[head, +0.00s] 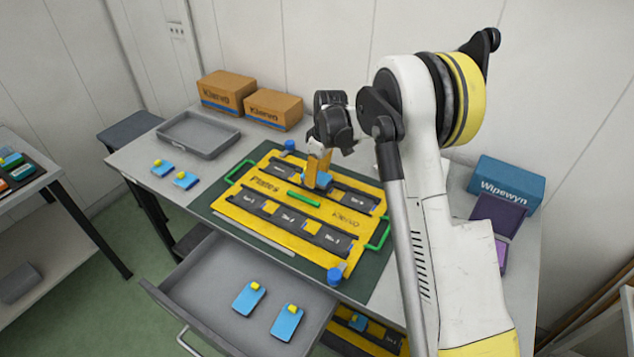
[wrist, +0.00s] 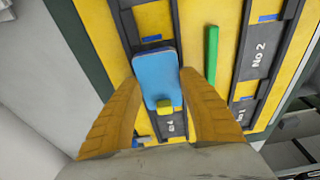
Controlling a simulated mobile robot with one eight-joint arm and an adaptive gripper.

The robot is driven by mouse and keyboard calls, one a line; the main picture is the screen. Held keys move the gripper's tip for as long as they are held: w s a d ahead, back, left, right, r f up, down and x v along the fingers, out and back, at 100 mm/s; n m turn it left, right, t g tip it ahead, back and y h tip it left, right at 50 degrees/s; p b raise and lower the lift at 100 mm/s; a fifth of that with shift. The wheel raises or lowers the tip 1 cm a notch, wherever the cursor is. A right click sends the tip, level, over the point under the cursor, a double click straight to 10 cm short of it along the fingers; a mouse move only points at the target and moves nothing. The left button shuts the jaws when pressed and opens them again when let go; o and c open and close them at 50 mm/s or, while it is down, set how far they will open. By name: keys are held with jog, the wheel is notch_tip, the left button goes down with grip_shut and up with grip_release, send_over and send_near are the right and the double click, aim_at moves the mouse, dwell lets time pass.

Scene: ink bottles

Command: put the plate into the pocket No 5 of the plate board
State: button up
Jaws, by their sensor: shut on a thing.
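My gripper (head: 318,170) is shut on a blue plate (head: 320,182) with a yellow knob. In the wrist view the plate (wrist: 155,75) sits between the two orange fingers, close to its sides. The yellow plate board (head: 325,268) lies on the table with two dark rows of pockets. The plate is over the far row, around its middle. In the wrist view a label that seems to read No 4 shows just below the plate. I cannot tell whether the plate touches the board or hangs above it. The label of pocket No 5 is not readable.
Two blue plates lie left of the board, beside a grey tray (head: 190,126). Two more lie in an open drawer (head: 190,285). A green bar (head: 303,199) stands between the rows. Cartons (head: 228,92) are behind; a blue Wipewyn box (head: 508,184) is at right.

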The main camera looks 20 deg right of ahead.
aim_at(319, 176)
jog(key=shift+f, duration=0.9)
jog(key=shift+f, duration=0.1)
jog(key=shift+s+f+b, duration=0.2)
jog(key=shift+f+b, duration=0.3)
jog(key=shift+b, duration=0.15)
jog(key=shift+c, duration=0.7)
jog(key=o, duration=1.3)
jog(key=shift+c, duration=0.2)
